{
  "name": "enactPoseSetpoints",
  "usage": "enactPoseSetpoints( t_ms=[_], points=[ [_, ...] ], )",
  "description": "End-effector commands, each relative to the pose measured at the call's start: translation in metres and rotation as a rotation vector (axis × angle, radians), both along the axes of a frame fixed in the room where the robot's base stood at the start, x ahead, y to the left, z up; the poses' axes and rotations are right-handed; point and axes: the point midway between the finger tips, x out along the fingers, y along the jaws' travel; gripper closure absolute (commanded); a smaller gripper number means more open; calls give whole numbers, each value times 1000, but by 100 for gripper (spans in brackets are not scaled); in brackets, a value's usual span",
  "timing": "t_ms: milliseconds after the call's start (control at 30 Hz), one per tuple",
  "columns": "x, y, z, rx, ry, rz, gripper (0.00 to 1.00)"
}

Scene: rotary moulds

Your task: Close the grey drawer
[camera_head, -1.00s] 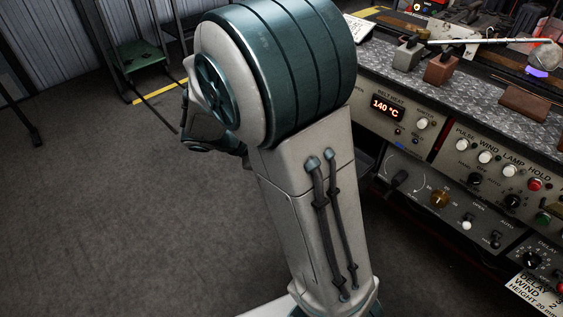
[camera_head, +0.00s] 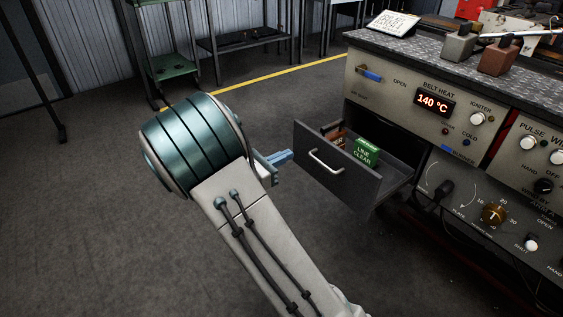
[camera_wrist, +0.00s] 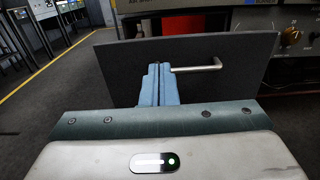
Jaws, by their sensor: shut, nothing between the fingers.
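The grey drawer (camera_head: 335,178) stands pulled out from the left end of the machine bench in the head view. It has a pale bar handle (camera_head: 326,161) on its dark front. Inside lie a green box (camera_head: 366,153) marked LINE CLEAR and a brown item (camera_head: 337,137). My gripper (camera_head: 288,156) is shut and empty, just in front of the drawer's front panel, left of the handle. In the wrist view the blue fingers (camera_wrist: 158,70) are together, facing the panel (camera_wrist: 240,65), beside the handle (camera_wrist: 197,67). I cannot tell whether the tips touch the panel.
The machine bench (camera_head: 395,95), with a panel of knobs and a 140 °C display (camera_head: 433,101), stands at the right. The grey floor (camera_head: 80,220) at the left is clear, with a yellow line (camera_head: 300,68) behind.

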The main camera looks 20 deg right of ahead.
Motion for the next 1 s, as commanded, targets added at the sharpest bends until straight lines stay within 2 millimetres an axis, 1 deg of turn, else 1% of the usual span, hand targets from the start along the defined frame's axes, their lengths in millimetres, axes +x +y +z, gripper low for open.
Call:
enactPoseSetpoints(
  t_ms=[33, 200, 300, 433, 633, 1000],
  points=[
    [3, -12, -4, 0, -1, -3, 100],
    [16, -47, -4, 1, -3, -4, 100],
    [22, -65, -4, 2, -2, -3, 100],
    [29, -82, -4, 1, -1, -3, 100],
    [34, -95, -1, 2, -2, -1, 100],
    [35, -97, 0, 2, 0, 0, 100]
  ],
)
